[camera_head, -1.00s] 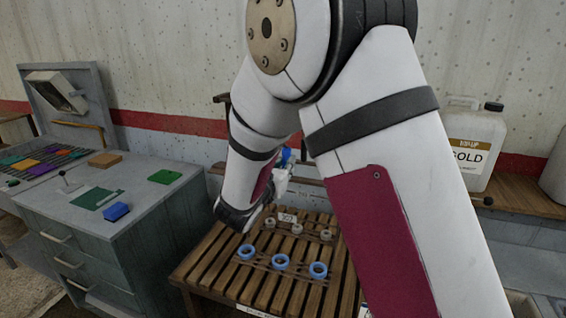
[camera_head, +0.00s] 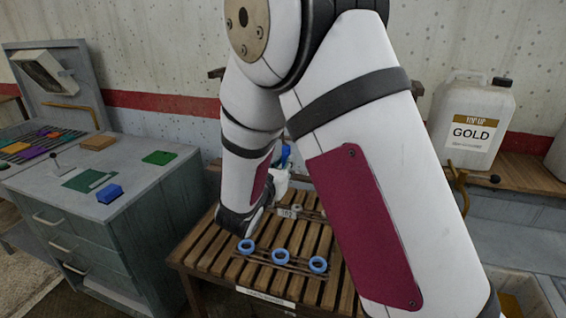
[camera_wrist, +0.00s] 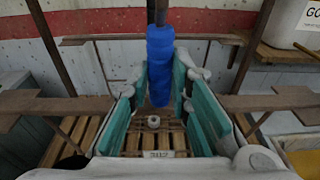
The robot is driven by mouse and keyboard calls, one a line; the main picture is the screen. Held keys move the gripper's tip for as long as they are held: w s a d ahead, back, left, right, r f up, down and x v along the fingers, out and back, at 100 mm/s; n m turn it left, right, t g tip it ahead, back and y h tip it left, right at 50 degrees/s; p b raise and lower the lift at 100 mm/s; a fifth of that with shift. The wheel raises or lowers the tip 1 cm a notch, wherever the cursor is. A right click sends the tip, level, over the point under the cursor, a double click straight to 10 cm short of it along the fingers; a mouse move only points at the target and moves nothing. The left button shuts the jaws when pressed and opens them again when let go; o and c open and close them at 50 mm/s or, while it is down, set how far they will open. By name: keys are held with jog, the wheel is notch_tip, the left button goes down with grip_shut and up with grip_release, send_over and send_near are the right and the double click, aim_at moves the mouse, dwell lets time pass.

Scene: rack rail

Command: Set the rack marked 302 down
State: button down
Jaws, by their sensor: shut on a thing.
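My gripper (camera_wrist: 160,90) is shut on a blue sleeve-like grip (camera_wrist: 160,62), which stands between its teal pads in the wrist view. In the head view my gripper (camera_head: 282,180) is partly behind my arm, and the blue shows above it. The rack (camera_wrist: 158,154), with a small plate that seems to read 302, shows below the pads with a pale ring on it. In the head view that rack (camera_head: 288,212) is at the back of the slatted wooden table (camera_head: 205,250), mostly hidden. I cannot tell whether it touches the slats.
A second rack with blue rings (camera_head: 280,256) stands nearer the table's front. A grey-green cabinet (camera_head: 110,215) with coloured blocks is at left. A white jug marked GOLD (camera_head: 472,125) stands on a shelf at right. Bare slats show left of the racks.

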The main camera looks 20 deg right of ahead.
jog(key=shift+f, duration=0.3)
dwell(0.5)
grip_release()
dwell(0.5)
dwell(0.7)
jog(key=f+p+v, duration=0.1)
jog(key=p+v, duration=0.2)
jog(key=v, duration=0.9)
jog(key=shift+f, duration=0.15)
dwell(1.4)
